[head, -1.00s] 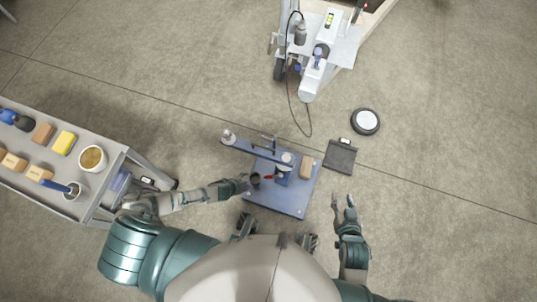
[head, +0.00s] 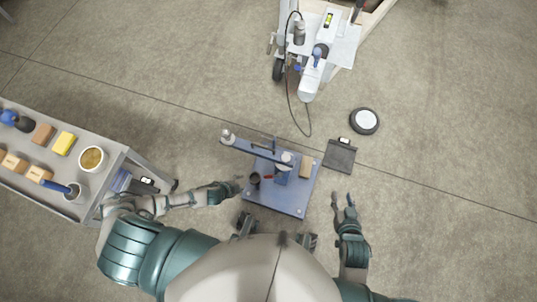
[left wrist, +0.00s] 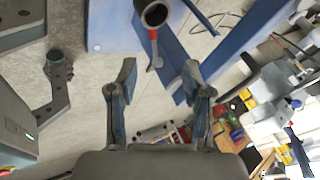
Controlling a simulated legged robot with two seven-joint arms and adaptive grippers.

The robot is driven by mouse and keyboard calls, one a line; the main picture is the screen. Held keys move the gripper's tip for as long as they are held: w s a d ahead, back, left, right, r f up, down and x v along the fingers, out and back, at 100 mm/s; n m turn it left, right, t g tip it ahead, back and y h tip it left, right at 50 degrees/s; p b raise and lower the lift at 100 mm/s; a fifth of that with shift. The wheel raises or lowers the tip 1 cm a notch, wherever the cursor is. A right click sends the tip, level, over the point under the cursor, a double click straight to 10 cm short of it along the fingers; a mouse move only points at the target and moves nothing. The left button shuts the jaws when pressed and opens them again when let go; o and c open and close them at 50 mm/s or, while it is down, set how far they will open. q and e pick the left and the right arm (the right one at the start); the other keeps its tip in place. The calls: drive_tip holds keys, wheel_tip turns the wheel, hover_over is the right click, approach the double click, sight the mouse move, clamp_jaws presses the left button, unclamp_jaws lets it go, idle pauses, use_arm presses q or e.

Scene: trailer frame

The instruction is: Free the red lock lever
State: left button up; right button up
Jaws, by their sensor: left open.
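The red lock lever (head: 268,177) is a small red bar on the blue stand, beside a dark round socket (head: 254,178). In the left wrist view the red lever (left wrist: 154,48) hangs from the socket's rim (left wrist: 153,12), ahead of the fingertips and between their lines. My left gripper (head: 239,184) is just left of the stand, apart from the lever. The left wrist view shows its two fingers (left wrist: 160,78) spread with nothing between them. My right gripper (head: 344,202) is right of the stand, its fingers apart and empty.
The blue base plate (head: 290,201) carries a blue arm (head: 245,147) and a tan block (head: 306,166). A grey cart (head: 112,163) with tubs and blocks stands at left. A dark flat pad (head: 340,156) and a round disc (head: 365,121) lie right. A white trailer jack (head: 314,75) stands behind.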

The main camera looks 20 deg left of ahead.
use_arm(q)
drive_tip(key=v, duration=0.5)
drive_tip(key=shift+s+r, duration=0.2)
drive_tip(key=shift+r, duration=0.1)
drive_tip(key=shift+c, duration=0.3)
